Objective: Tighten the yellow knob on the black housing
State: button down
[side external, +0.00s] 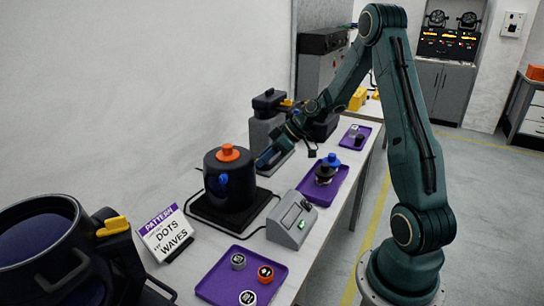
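A yellow knob (112,227) sits on the side bracket of a large black housing (38,222) at the near left of the bench. My gripper (266,159) hangs over the bench behind the round black unit, pointing down and left. It is well apart from the near yellow knob and lies below and in front of the far one. Its fingers are small and dark, so their opening and anything between them cannot be made out.
A round black unit (229,188) with an orange top knob and a blue side knob stands mid-bench. Cables cross the bench.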

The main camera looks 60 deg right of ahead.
jog(key=shift+d+y, duration=0.1)
jog(key=shift+y, duration=0.2)
jog(key=shift+w+d+f+m+g+y, duration=0.15)
jog(key=shift+m+g+y, duration=0.15)
jog(key=shift+m+y, duration=0.4)
jog(key=shift+d+m+g+y, duration=0.15)
jog(key=shift+m+g+y, duration=0.25)
jog(key=shift+y, duration=0.55)
jog(key=shift+w+d+f+m+g+y, duration=0.1)
jog(key=shift+d+m+g+y, duration=0.1)
jog(key=shift+m+y, duration=0.55)
jog(key=c, duration=1.3)
grip_release()
jog(key=shift+o, duration=0.2)
jog(key=shift+a+n, duration=0.1)
jog(key=shift+n, duration=0.15)
